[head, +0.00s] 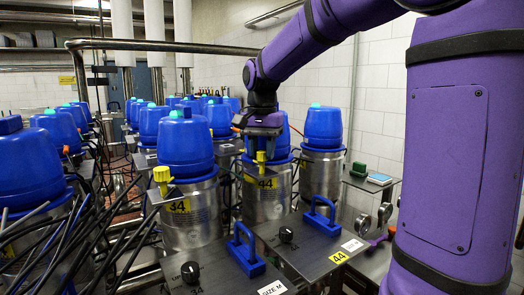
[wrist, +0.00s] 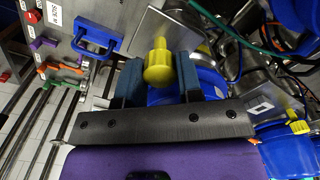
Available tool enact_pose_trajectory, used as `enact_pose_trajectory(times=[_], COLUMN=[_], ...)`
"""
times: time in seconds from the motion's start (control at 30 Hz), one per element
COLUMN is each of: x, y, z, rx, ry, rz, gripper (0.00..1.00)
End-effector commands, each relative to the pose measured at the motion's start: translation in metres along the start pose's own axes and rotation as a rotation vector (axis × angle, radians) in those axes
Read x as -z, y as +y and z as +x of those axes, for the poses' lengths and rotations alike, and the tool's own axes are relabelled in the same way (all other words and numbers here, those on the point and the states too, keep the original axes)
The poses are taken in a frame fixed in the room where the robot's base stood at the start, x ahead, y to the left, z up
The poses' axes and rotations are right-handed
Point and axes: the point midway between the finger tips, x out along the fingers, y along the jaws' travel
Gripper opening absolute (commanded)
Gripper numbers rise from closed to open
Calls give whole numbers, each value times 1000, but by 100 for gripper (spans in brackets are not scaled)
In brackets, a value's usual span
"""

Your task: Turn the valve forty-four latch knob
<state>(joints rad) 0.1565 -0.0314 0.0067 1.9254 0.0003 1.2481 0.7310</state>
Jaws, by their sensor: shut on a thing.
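The valve forty-four (head: 267,203) is a steel canister with a blue cap and a yellow label reading 44, in the middle of the head view. Its yellow latch knob (head: 261,158) stands at its front, just below my gripper (head: 262,138). In the wrist view the knob (wrist: 159,62) is between the two dark fingers of my gripper (wrist: 160,80), which is shut on it. The valve's blue body (wrist: 168,94) shows behind the knob, partly hidden by my gripper.
Another blue-capped valve with its own yellow knob (head: 162,178) stands close to the left. A further valve (head: 322,150) stands to the right. Dark panels with blue handles (head: 320,215) lie in front. Black cables (head: 75,240) crowd the lower left.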

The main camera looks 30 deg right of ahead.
Motion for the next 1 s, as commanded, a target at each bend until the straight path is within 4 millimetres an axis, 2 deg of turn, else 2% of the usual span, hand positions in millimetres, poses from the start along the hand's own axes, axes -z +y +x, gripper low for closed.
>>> enact_pose_trajectory(times=[0.6,1.0], x=[0,0], y=[0,-1], z=[-1,-1], rx=[1,1], ry=[3,3], rz=[-565,-789], gripper=[10,10])
